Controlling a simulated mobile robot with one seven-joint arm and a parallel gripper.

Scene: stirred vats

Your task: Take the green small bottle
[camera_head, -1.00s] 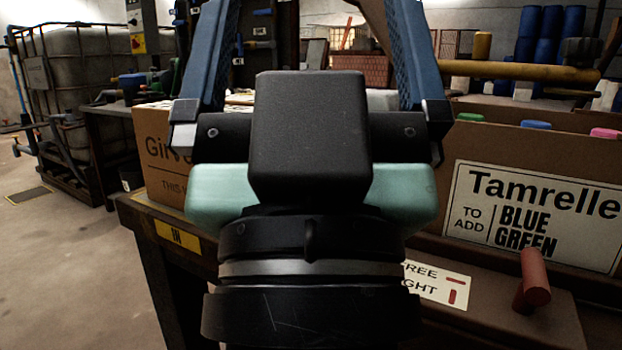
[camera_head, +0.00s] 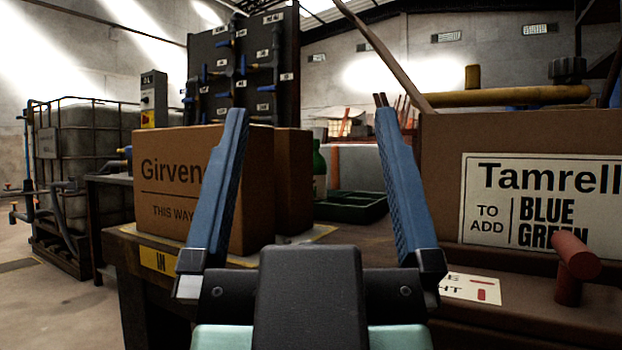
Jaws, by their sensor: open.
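A green bottle (camera_head: 319,172) stands upright on the bench, beyond my gripper and between its fingers in the picture. Its left side is partly hidden by a cardboard box. I cannot tell its full size. My gripper (camera_head: 311,118) points away from me with its two blue fingers spread wide. Nothing is between them, and the bottle is well beyond their tips.
The "Girven" cardboard box (camera_head: 168,192) stands left on the bench, overlapped by the left finger. The "Tamrelle" box (camera_head: 440,150), with a red handle (camera_head: 576,256) before it, stands right. A dark green tray (camera_head: 352,207) lies behind. The bench shows open surface between the boxes.

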